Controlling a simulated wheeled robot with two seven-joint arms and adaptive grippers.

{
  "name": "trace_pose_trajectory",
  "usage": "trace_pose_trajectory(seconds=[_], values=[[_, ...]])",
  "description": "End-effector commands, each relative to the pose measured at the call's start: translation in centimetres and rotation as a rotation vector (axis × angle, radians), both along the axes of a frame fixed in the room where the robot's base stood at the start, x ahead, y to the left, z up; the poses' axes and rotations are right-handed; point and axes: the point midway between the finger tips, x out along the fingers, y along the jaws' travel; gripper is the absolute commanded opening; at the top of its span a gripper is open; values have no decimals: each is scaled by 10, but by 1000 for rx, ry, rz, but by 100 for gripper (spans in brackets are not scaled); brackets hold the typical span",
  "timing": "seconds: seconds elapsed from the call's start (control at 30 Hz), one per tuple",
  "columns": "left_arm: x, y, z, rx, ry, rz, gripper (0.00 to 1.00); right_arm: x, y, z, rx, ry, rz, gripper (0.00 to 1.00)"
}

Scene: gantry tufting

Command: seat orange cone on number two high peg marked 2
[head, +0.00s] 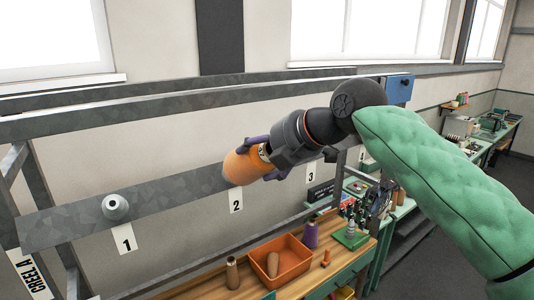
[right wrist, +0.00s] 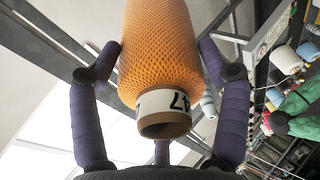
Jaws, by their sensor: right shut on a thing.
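The orange cone (head: 243,166) is held by my right gripper (head: 262,160) in front of the galvanized rail, just above the label 2 (head: 236,200). The cone's far end covers the place of peg 2, so I cannot tell whether the peg is inside it. In the right wrist view the orange cone (right wrist: 160,50) fills the middle, its tube end with a white band toward the camera. The purple fingers of the right gripper (right wrist: 160,85) stand around it. My left gripper is not in view.
Label 3 (head: 311,173) is right of the gripper. Below, a wooden bench holds an orange bin (head: 281,272), a purple cone (head: 311,235) and a brown cone (head: 232,272).

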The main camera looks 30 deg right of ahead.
Motion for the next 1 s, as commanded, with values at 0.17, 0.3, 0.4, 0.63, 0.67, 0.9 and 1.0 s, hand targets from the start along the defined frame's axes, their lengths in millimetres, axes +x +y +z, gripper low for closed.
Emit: trace_pose_trajectory(seconds=[0.17,0.3,0.4,0.63,0.67,0.9,1.0], values=[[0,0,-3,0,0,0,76,8,0,-6,0,0,-1,19],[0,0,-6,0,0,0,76,14,1,-9,1,-2,-1,19],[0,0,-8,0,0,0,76,18,1,-12,1,-2,-1,19],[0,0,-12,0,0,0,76,27,2,-20,0,0,0,19],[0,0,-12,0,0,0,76,29,2,-20,0,0,0,19],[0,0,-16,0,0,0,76,38,3,-27,0,-2,-1,19],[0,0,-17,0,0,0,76,42,3,-29,0,-2,-1,18]])
